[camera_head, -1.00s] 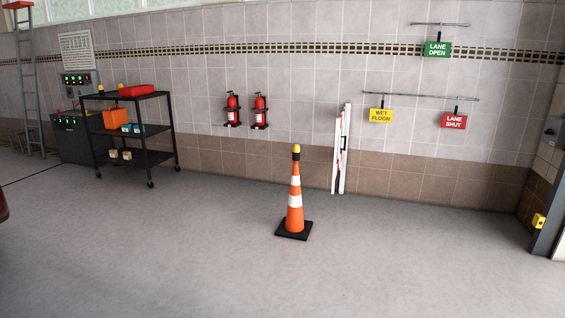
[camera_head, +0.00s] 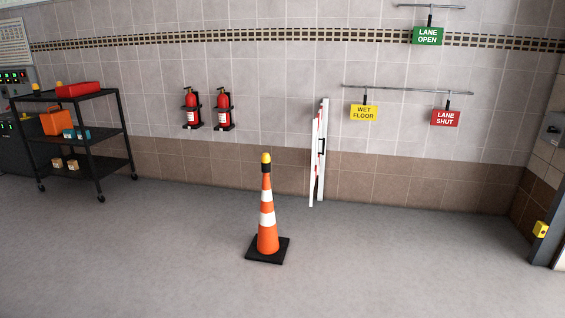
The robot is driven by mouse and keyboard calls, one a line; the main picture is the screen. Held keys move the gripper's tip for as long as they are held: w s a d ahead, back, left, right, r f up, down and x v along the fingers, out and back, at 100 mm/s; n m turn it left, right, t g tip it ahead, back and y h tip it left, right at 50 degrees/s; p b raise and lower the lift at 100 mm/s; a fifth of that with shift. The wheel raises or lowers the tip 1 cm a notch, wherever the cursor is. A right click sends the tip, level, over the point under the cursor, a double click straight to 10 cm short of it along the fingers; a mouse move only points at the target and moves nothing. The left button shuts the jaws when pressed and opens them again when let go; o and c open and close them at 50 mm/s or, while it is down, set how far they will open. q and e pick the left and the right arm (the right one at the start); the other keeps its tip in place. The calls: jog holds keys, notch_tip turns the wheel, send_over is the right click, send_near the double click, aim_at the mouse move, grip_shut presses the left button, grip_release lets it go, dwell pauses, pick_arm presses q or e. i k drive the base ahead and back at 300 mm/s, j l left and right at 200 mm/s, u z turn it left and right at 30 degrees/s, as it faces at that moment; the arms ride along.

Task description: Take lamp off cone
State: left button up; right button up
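An orange cone (camera_head: 268,233) with white bands stands upright on its black square base, on the grey floor a little left of the middle of the head view. A small lamp (camera_head: 266,159) with a yellow top and a dark lower part sits on the cone's tip. Neither of my grippers shows in the head view.
A black shelf cart (camera_head: 98,144) with boxes stands at the left. Two fire extinguishers (camera_head: 191,108) and a folded white barrier (camera_head: 318,155) are at the back wall. Signs hang at right, including a yellow one (camera_head: 364,113). Floor around the cone is clear.

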aim_at(266, 158)
jog(key=i, duration=1.8)
jog(key=i+u, duration=0.2)
jog(key=i, duration=0.35)
jog(key=i+u, duration=0.2)
jog(key=i, duration=0.35)
jog(key=i+l+u, duration=0.15)
jog(key=i, duration=0.35)
jog(key=i+l+u, duration=0.2)
jog(key=i, duration=0.35)
